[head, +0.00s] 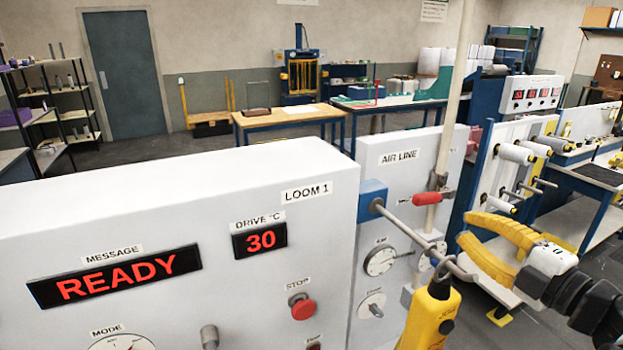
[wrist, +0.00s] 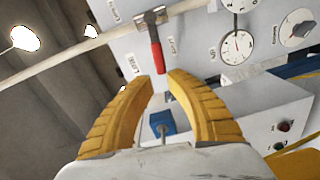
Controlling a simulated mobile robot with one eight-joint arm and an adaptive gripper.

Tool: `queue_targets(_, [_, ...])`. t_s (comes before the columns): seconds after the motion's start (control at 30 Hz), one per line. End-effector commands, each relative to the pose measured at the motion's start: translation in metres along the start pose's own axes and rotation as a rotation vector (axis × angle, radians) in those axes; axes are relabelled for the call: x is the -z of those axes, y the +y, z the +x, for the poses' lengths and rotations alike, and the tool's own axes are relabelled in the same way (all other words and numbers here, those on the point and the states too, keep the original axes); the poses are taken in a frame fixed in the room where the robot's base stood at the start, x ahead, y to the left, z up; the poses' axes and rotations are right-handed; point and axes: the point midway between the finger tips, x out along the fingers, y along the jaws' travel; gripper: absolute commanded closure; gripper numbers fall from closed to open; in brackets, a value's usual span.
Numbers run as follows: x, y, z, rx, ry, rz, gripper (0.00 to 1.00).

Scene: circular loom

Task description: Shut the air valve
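The air valve's red handle (head: 427,198) is on the pale upright pipe (head: 452,110), in front of the AIR LINE panel (head: 400,150). The handle lies crosswise to the pipe. In the wrist view the red handle (wrist: 156,55) runs from the metal valve body (wrist: 150,20) toward my fingers, its free end near the gap between the fingertips. My gripper (head: 466,228) has yellow fingers and is to the right of and below the handle in the head view. It also shows in the wrist view (wrist: 161,78), open and empty. I see no contact with the handle.
A grey rod (head: 425,243) sticks out from a blue block (head: 371,198) close to my gripper, with a yellow pendant (head: 432,318) hanging from it. Dials (head: 380,260) are on the panel behind. The LOOM 1 cabinet (head: 200,210) fills the left front.

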Motion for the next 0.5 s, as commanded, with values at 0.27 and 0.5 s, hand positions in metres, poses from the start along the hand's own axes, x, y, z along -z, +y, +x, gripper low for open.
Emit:
queue_targets(0.27, [0.0, 0.045, 0.025, 0.21, -0.008, 0.41, 1.0])
queue_targets(0.5, [-0.002, 0.097, 0.044, 0.473, -0.204, 0.961, 1.0])
